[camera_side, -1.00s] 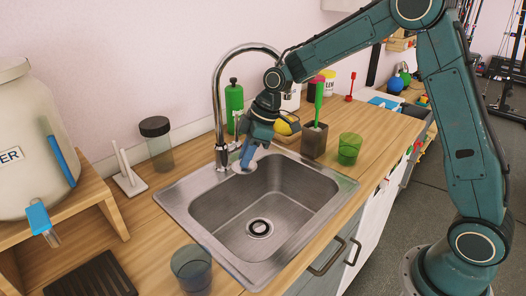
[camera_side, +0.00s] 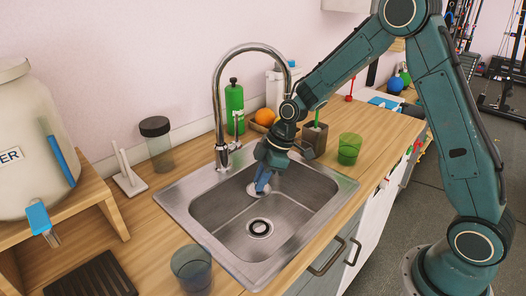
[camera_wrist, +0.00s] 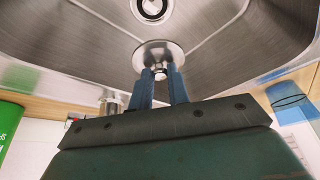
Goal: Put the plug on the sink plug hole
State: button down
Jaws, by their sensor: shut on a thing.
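The plug is a round metal disc with a small knob (camera_side: 259,189). My gripper (camera_side: 264,187) is shut on its knob and holds it over the far part of the sink basin. In the wrist view the plug (camera_wrist: 158,52) sits between the tips of my blue fingers (camera_wrist: 161,76). The plug hole (camera_side: 260,228) is a dark ringed drain in the basin floor, in front of the plug and apart from it. It also shows at the top of the wrist view (camera_wrist: 152,8), uncovered.
The steel sink (camera_side: 172,205) is set in a wooden counter. A tall curved faucet (camera_side: 217,100) stands at its back left, close to my gripper. A blue glass (camera_side: 191,268) is at the front; a green glass (camera_side: 349,148) is to the right.

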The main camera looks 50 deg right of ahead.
jog(key=shift+f, duration=7.45)
jog(key=shift+f, duration=0.1)
jog(key=c, duration=1.3)
grip_release()
jog(key=shift+c, duration=0.2)
jog(key=v, duration=1.2)
jog(key=shift+a, duration=0.1)
